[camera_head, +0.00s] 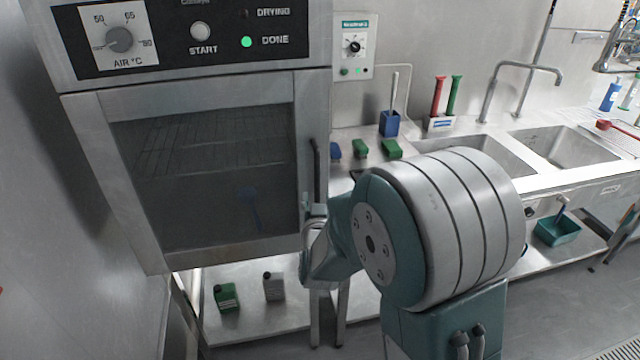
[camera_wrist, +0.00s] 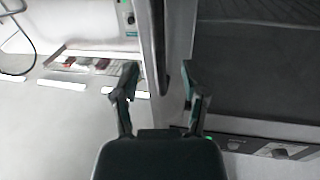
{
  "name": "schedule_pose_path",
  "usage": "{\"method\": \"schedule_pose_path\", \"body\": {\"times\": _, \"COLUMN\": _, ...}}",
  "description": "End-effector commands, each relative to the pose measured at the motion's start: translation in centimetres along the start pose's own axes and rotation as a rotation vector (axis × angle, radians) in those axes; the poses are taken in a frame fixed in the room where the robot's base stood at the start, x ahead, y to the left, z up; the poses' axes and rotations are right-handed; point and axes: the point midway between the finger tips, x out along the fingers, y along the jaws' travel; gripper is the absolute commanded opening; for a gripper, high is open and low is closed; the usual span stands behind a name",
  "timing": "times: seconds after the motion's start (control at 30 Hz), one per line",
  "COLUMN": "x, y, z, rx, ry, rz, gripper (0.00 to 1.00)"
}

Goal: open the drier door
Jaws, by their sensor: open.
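The drier (camera_head: 190,48) stands at the left in the head view, with its green DONE light lit. Its dark glass door (camera_head: 200,185) looks shut. The black vertical door handle (camera_head: 315,165) is on the door's right edge. In the wrist view, which is turned over, the handle (camera_wrist: 158,45) reaches down between my two fingers. My gripper (camera_wrist: 160,82) is open around the handle's end, with a gap on each side; I cannot tell whether it touches. In the head view my gripper (camera_head: 313,212) is small and partly hidden by my arm, near the handle's lower end.
A control box (camera_head: 354,47) hangs on the wall right of the drier. Green brushes (camera_head: 391,150) and a blue holder (camera_head: 389,124) stand on the counter. Sinks (camera_head: 560,143) are farther right. Two small containers (camera_head: 227,297) sit on the shelf below the drier.

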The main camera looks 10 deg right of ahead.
Motion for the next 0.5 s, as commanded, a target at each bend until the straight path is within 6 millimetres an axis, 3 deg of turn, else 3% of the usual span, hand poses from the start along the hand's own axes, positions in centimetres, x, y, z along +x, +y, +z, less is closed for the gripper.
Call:
{"method": "schedule_pose_path", "body": {"times": 0.23, "x": 4.4, "y": 0.0, "z": 0.0, "rx": 0.000, "ry": 0.000, "rz": 0.001, "gripper": 0.57}}
{"method": "schedule_pose_path", "body": {"times": 0.5, "x": 6.0, "y": 0.0, "z": 0.0, "rx": -0.001, "ry": 0.000, "rz": 0.000, "gripper": 0.57}}
